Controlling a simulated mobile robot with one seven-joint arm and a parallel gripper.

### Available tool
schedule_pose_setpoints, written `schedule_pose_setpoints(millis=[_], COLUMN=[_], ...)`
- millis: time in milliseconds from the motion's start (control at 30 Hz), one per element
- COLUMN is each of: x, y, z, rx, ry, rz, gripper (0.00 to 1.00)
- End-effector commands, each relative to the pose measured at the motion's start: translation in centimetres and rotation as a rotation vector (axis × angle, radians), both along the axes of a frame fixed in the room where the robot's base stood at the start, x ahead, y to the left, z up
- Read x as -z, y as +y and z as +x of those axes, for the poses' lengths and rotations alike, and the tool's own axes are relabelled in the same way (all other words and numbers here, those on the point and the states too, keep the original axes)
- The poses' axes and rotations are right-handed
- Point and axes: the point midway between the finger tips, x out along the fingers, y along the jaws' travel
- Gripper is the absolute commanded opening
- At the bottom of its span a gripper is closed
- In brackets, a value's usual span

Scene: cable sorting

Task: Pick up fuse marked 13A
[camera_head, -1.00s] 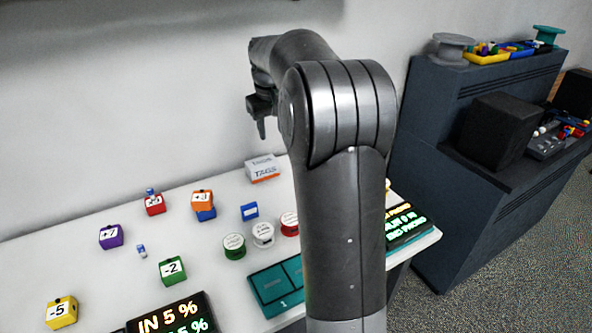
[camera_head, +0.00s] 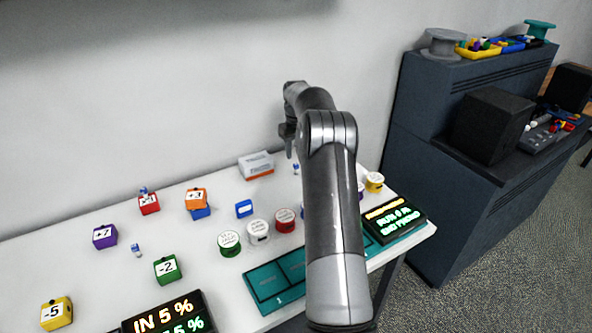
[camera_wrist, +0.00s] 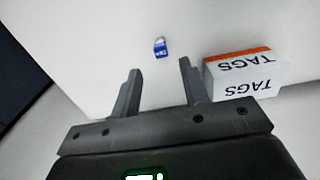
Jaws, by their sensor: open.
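A small fuse with a blue band and a pale metal end (camera_wrist: 160,47) lies on the white table in the wrist view; the mark on its band is too small to read surely. In the head view it shows (camera_head: 296,168) just right of the tags box. My gripper (camera_wrist: 160,66) is open and empty, with the fuse beyond its fingertips and between their lines. In the head view my gripper (camera_head: 290,153) hangs above the back of the table. Another blue and white fuse (camera_head: 136,250) lies at left, and one (camera_head: 143,191) is on the red block.
The tags box (camera_wrist: 245,76) stands close to the right finger. Red (camera_head: 149,206), orange (camera_head: 195,199), purple (camera_head: 104,237), green (camera_head: 167,270) and yellow (camera_head: 55,314) blocks stand at left. Round tins (camera_head: 258,231) and a teal tray (camera_head: 268,285) lie in front. A wall backs the table.

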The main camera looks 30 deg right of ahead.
Motion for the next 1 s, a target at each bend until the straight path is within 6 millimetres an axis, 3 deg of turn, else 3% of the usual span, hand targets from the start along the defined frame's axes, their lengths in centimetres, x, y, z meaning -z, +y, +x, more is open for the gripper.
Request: schedule_pose_setpoints(millis=[600,867,1000], x=[7.0,7.3,7.3], y=[0.3,0.2,0.2], z=[-0.3,-0.3,-0.3], rx=[0.001,0.0,0.0], ry=[0.0,-0.001,-0.001], rz=[0.0,-0.001,-0.001], gripper=[0.41,0.41,0.3])
